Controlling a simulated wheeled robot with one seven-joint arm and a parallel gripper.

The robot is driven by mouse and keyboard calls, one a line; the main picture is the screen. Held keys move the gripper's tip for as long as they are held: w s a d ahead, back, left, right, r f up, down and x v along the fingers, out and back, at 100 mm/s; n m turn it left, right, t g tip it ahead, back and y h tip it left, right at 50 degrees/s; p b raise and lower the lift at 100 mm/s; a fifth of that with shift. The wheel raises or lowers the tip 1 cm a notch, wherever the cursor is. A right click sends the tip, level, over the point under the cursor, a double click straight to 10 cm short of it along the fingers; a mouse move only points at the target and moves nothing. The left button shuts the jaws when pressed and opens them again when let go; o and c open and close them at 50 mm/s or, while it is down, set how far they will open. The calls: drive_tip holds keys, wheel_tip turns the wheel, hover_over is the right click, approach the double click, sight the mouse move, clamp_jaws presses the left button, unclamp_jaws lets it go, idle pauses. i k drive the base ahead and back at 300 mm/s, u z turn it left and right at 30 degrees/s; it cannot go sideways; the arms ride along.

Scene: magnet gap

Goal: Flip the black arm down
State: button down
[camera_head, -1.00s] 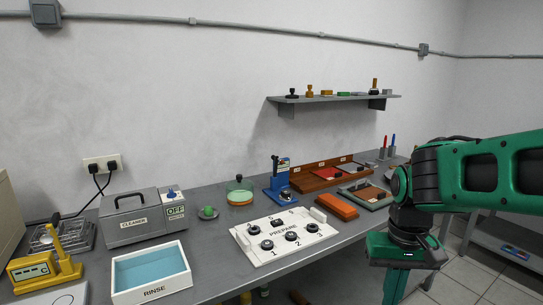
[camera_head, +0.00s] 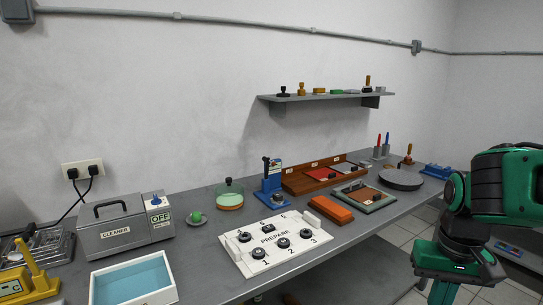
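A blue stand (camera_head: 273,190) is upright near the middle of the bench. A dark upright piece (camera_head: 266,168), which may be the black arm, rises at its left side beside a small picture label. It is too small to tell how it is hinged. My gripper (camera_head: 446,290) hangs at the lower right, pointing down in front of the bench, well apart from the stand. Its fingertips are cut off by the bottom edge, so I cannot tell whether it is open or shut.
A white PREPARE board (camera_head: 238,254) with black knobs lies in front of the stand. An orange block (camera_head: 331,210), a wooden tray (camera_head: 298,184) and a dark round disc (camera_head: 401,180) are to the right. A shelf (camera_head: 330,97) hangs above.

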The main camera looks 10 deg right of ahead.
sight(265, 158)
drive_tip(key=z, duration=0.05)
drive_tip(key=i, duration=1)
drive_tip(key=u, duration=0.05)
